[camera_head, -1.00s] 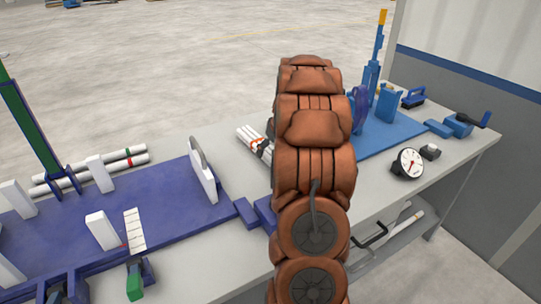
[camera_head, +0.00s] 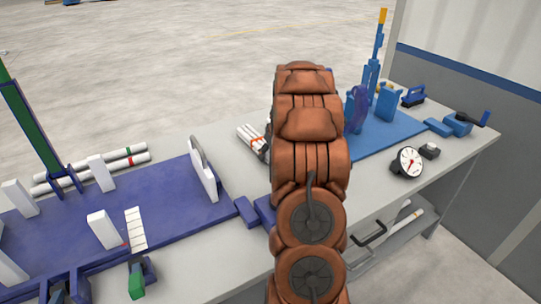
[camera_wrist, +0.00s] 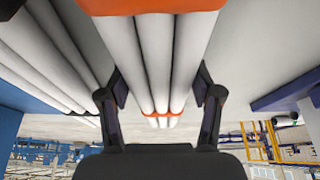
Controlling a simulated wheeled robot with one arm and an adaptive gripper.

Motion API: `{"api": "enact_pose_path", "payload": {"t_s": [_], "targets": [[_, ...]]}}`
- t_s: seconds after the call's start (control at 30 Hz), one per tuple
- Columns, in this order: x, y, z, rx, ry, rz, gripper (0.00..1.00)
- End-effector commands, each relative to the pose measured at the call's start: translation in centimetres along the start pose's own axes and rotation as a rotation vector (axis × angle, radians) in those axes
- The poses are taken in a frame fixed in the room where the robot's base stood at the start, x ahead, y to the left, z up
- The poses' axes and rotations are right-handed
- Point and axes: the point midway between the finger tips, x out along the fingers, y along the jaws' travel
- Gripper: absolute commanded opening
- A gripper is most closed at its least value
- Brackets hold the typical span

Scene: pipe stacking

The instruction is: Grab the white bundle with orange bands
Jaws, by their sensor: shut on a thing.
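The white bundle with orange bands (camera_wrist: 157,65) fills the upper middle of the wrist view, several white tubes side by side with an orange band at each visible end. My gripper (camera_wrist: 160,104) has one dark finger on each side of it and is shut on it. In the head view, the ends of a white bundle with a reddish-orange band (camera_head: 250,138) stick out left of my arm, above or on the bench. My gripper is mostly hidden there behind my arm. Whether the bundle touches the bench cannot be told.
More white tubes (camera_wrist: 50,60) lie left of the bundle in the wrist view. A grey bench (camera_head: 185,145) carries a blue fixture (camera_head: 170,205) with white uprights at left, and a lighter blue fixture (camera_head: 385,135) at right. A round gauge (camera_head: 408,160) stands near the right edge.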

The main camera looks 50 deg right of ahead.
Motion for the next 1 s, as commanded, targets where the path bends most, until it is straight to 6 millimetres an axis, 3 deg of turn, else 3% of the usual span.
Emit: {"api": "enact_pose_path", "payload": {"t_s": [0.3, 0.67, 1.0], "targets": [[0.0, 0.0, 0.0, 0.0, 0.0, 0.0, 0.13], [-1.0, 0.0, -0.5, -0.002, 0.002, 0.0, 0.13], [-6.6, 0.1, -2.9, -0.002, 0.007, 0.004, 0.13]]}}
